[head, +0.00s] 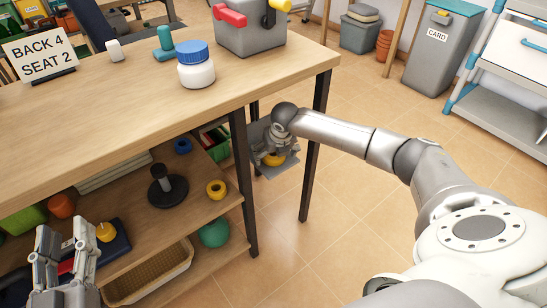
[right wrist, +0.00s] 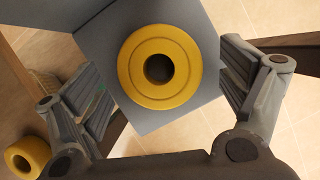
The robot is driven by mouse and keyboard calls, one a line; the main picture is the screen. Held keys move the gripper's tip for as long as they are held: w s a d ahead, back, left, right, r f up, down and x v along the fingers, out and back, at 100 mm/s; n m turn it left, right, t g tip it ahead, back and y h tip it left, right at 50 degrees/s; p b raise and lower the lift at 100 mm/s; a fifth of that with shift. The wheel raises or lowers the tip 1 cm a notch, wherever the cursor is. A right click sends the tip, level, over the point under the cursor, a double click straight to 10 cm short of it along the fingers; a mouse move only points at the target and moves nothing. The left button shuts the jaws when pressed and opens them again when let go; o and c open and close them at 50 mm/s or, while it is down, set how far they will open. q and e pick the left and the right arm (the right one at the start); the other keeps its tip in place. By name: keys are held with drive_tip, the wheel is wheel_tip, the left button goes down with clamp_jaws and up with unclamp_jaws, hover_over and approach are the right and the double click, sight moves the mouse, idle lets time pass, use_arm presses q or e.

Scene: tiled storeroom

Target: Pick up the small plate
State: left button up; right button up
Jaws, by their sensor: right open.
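A yellow ring-shaped plate (right wrist: 160,68) with a dark centre hole lies on a grey square platform (right wrist: 125,25) in the right wrist view. In the head view this yellow plate (head: 272,159) is partly covered by my right gripper (head: 276,150), beside the table's right end. My right gripper is open, its fingers apart on either side of the plate and platform in the wrist view. A second, smaller-looking yellow ring (head: 216,189) lies on the lower shelf and shows in the right wrist view (right wrist: 27,157). My left gripper (head: 65,245) is open at the lower left.
A black stand with a post (head: 168,188) and a blue ring (head: 183,146) are on the shelf (head: 140,220). Dark table legs (head: 314,150) stand close to my right arm. A blue-lidded jar (head: 196,66) and grey bin (head: 250,38) are on the tabletop. Open floor lies right.

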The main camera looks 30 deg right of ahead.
use_arm(q)
drive_tip(key=shift+r, duration=0.3)
use_arm(e)
drive_tip(key=shift+f, duration=0.15)
drive_tip(key=shift+w, duration=0.1)
drive_tip(key=c, duration=1.5)
